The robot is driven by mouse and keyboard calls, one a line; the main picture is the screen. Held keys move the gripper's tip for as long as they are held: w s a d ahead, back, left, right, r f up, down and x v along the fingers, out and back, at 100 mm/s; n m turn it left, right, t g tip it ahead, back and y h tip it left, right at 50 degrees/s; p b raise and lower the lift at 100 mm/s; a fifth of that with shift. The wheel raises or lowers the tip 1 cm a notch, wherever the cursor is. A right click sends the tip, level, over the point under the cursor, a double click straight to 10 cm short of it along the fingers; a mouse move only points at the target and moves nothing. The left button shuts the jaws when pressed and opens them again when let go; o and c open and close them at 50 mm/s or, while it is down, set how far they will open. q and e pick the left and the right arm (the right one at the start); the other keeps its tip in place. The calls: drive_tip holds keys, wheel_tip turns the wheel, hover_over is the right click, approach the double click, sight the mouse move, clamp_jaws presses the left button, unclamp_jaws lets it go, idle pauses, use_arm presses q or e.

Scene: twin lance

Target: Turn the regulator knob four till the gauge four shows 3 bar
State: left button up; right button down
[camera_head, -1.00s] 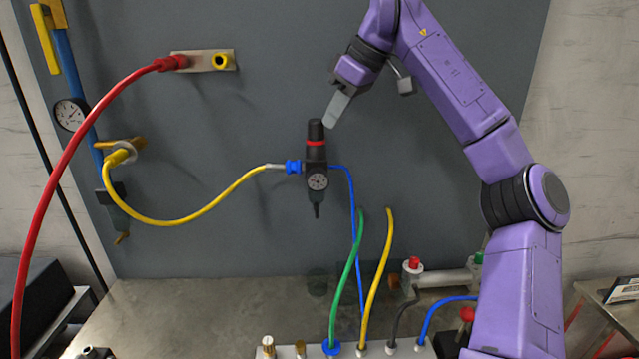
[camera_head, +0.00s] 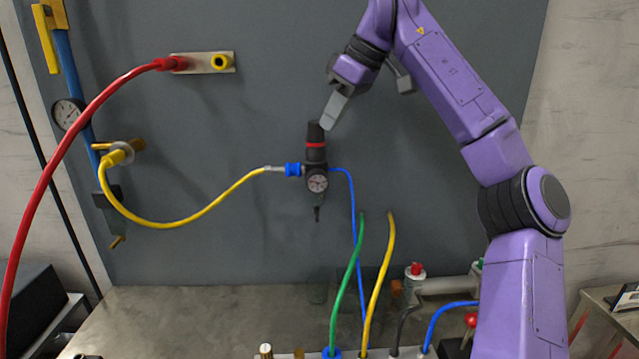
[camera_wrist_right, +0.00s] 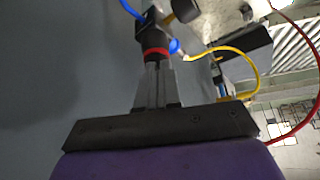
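A black regulator with a red ring hangs in front of the grey panel; its knob (camera_head: 315,133) is the black top part. A small round white-faced gauge (camera_head: 317,182) sits on its front; the needle is too small to read. My right gripper (camera_head: 329,122) reaches down from the upper right, with its fingertips at the knob's upper right side. In the right wrist view the fingers (camera_wrist_right: 157,72) lie close together and overlap the knob end, just short of the red ring (camera_wrist_right: 155,53). I cannot tell whether they grip it. My left gripper is out of view.
A yellow hose (camera_head: 200,212) joins the regulator's left side through a blue fitting; a blue hose (camera_head: 354,215) leaves on the right. A larger gauge (camera_head: 68,114) is at the left. A red hose (camera_head: 58,150) arches there. Green and yellow hoses rise below the regulator.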

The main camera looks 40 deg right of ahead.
drive_tip(key=shift+a+f, duration=0.1)
drive_tip(key=shift+s+b, duration=0.1)
drive_tip(key=shift+b, duration=0.25)
wheel_tip(320, 180, up, 6)
drive_tip(key=p, duration=0.4)
drive_tip(key=shift+s, duration=0.1)
